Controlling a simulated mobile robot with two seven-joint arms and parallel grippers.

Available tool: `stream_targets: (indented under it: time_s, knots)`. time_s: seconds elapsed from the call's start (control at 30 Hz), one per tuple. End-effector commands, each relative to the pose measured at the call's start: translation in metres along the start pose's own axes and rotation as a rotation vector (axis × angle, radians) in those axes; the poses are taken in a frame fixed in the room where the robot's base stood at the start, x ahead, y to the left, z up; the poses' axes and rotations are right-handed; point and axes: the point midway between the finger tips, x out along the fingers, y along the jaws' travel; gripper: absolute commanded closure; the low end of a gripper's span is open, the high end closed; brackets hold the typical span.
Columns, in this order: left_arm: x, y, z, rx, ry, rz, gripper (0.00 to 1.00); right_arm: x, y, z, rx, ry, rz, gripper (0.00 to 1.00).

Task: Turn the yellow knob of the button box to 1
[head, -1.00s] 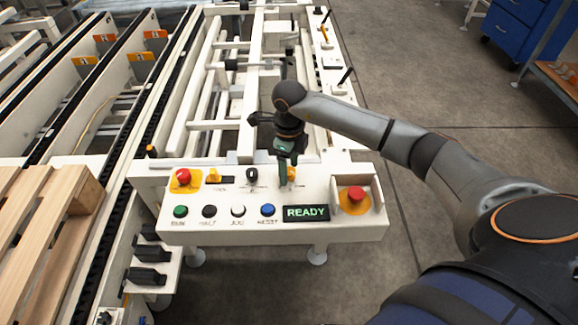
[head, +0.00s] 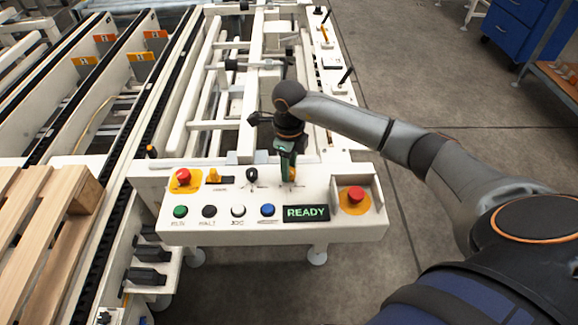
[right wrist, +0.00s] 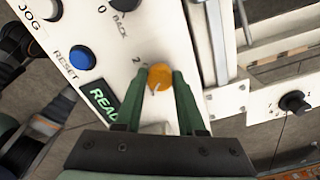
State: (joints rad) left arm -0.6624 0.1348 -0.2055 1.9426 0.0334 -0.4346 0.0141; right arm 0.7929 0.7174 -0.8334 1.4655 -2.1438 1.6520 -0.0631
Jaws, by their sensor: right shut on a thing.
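The white button box (head: 220,232) stands at the front end of the machine frame. Its yellow knob (right wrist: 160,76) shows in the right wrist view between my green fingers. A "2" is printed beside it; I see no "1", and a small pale mark shows on the knob's lower edge. My right gripper (head: 287,180) comes down onto the panel in the head view and is shut on the knob, hiding most of it there. It also shows in the right wrist view (right wrist: 161,84). My left gripper is not in view.
A black knob (head: 252,174) sits left of the gripper. Red stop buttons (head: 183,175) (head: 355,195), a yellow switch (head: 213,175) and a row of coloured push buttons are on the panel. The READY display (head: 306,213) is lit. Open floor lies to the right.

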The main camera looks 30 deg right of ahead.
Motion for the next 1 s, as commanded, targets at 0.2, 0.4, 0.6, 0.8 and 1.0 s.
stream_targets:
  time_s: [0.2,0.4,0.6,0.8,1.0]
  knots:
    - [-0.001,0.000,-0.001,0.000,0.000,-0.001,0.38,-0.001,0.000,0.000,0.035,0.000,0.000,1.00]
    - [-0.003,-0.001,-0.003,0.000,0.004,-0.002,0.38,-0.001,-0.001,0.000,0.141,0.000,0.000,1.00]
    - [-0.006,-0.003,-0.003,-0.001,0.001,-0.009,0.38,-0.001,-0.001,0.000,0.303,0.001,0.001,1.00]
    - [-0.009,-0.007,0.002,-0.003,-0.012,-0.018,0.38,-0.002,-0.001,0.000,0.471,0.001,0.001,1.00]
    - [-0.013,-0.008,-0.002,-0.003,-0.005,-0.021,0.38,-0.001,-0.001,-0.001,0.617,0.001,0.001,1.00]
